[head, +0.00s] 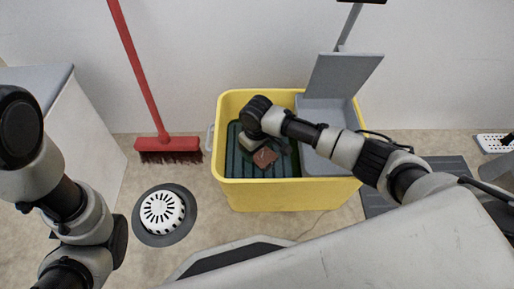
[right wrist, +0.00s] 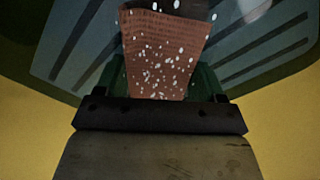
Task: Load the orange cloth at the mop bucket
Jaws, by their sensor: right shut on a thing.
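The mop bucket (head: 270,197) is a yellow tub standing on the floor, with a dark green ribbed inside and a grey wringer part (head: 345,75) at its right. My right arm reaches over the bucket, and its gripper (head: 257,150) is low inside it. The right gripper is shut on the orange cloth (head: 266,158), a small reddish-orange piece. In the right wrist view the cloth (right wrist: 162,50) sticks out beyond the jaws, with white specks over it. My left arm is at the left of the head view; its gripper does not show.
A red broom (head: 168,143) leans on the wall left of the bucket. A round floor drain with a white grate (head: 162,212) is in the floor at the front left. A white cabinet (head: 75,125) stands at the left. A dark mat (head: 375,205) lies right of the bucket.

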